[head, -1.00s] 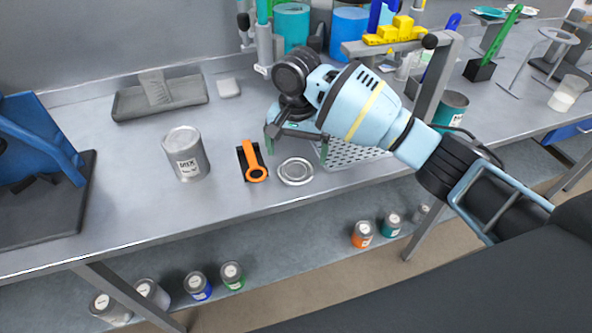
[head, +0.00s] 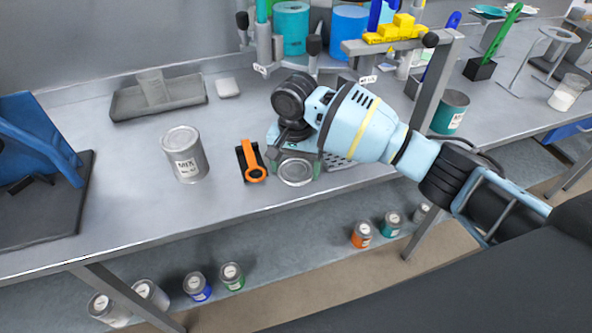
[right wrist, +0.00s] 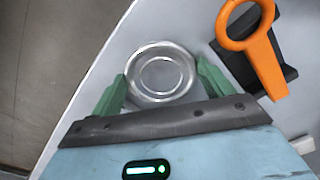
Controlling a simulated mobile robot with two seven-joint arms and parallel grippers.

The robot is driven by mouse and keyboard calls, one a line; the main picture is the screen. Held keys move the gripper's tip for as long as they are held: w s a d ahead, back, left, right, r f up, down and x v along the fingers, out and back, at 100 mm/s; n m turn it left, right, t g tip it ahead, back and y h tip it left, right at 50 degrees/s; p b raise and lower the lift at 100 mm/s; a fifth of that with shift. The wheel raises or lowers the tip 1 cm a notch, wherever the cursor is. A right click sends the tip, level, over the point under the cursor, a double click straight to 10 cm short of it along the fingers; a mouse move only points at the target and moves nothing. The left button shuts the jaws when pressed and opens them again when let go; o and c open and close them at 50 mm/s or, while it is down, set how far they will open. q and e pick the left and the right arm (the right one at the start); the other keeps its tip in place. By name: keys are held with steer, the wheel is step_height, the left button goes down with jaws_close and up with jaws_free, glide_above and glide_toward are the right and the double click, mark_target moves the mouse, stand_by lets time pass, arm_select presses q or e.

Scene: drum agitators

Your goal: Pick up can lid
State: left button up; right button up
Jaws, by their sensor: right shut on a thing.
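The can lid (head: 296,172) is a round silver disc on the bench near its front edge. It also shows in the right wrist view (right wrist: 160,73). My right gripper (head: 295,168) is down at the lid, with its green fingers on either side of the rim, shut on it. In the right wrist view my right gripper (right wrist: 161,85) has one finger at the lid's left and one at its right. The lid appears to lie flat at bench level. My left gripper does not show.
An orange-handled tool (head: 254,172) on a black base lies just left of the lid. A grey can labelled MIX (head: 185,155) stands further left. A perforated grey plate (head: 340,163) is right of the lid. The bench's front edge is close.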

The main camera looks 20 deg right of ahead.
mark_target(295, 171)
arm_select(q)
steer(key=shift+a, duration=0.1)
arm_select(e)
steer(key=shift+r, duration=0.1)
steer(key=shift+r, duration=0.6)
step_height(295, 171, up, 2)
steer(key=shift+r, duration=0.1)
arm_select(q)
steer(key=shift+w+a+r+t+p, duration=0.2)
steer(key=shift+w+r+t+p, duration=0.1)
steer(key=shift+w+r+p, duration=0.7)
arm_select(e)
steer(key=s+d, duration=0.3)
steer(key=d, duration=0.4)
steer(key=s+d+r, duration=0.1)
steer(key=s+d, duration=0.3)
steer(key=d, duration=0.3)
steer(key=shift+s+r, duration=0.2)
steer(key=shift+s, duration=0.05)
